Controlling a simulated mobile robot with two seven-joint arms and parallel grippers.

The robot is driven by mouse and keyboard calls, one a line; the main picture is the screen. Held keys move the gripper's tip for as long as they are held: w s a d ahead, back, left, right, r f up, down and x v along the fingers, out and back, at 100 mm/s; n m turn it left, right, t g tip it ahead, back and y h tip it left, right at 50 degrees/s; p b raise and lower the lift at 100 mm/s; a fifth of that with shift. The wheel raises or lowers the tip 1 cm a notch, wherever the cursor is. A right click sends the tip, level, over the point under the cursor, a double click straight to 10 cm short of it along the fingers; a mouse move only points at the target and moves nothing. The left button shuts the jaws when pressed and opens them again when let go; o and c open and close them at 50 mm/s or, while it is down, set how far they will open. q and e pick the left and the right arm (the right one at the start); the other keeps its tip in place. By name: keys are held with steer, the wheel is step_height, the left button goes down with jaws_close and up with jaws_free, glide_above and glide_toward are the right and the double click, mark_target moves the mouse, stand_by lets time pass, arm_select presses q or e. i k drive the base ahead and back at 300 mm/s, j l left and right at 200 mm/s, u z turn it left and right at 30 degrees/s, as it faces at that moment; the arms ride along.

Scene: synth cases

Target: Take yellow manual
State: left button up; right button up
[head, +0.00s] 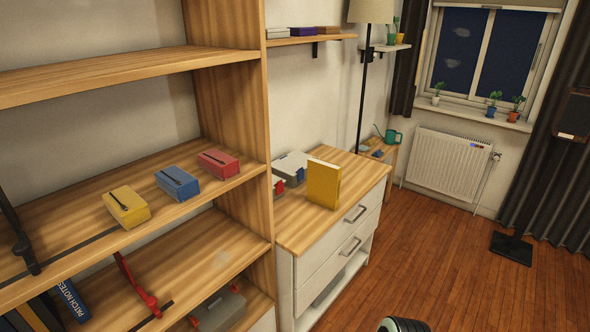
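The yellow manual (323,185) looks like a thin yellow book standing upright on the wooden top of a white drawer cabinet (310,275), near its middle. Its front face is turned toward me and nothing covers it. Neither of my grippers shows in the head view.
A wooden shelf unit (255,130) stands left of the cabinet. It holds yellow (127,206), blue (178,183) and red (219,164) boxes. Grey cases (293,165) sit behind the manual. A floor lamp (362,80) stands behind the cabinet. The wooden floor (440,260) at right is mostly clear.

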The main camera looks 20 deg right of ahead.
mark_target(323, 178)
steer(key=i+l+u, duration=0.1)
steer(key=l+u, duration=0.15)
steer(key=u, duration=0.2)
steer(key=l+u, duration=0.2)
steer(key=u, duration=0.3)
steer(key=l+u, duration=0.4)
steer(key=l, duration=1.05)
steer(key=k+l+u, duration=0.1)
steer(key=l, duration=0.25)
steer(key=k+l, duration=0.1)
steer(key=l, duration=0.25)
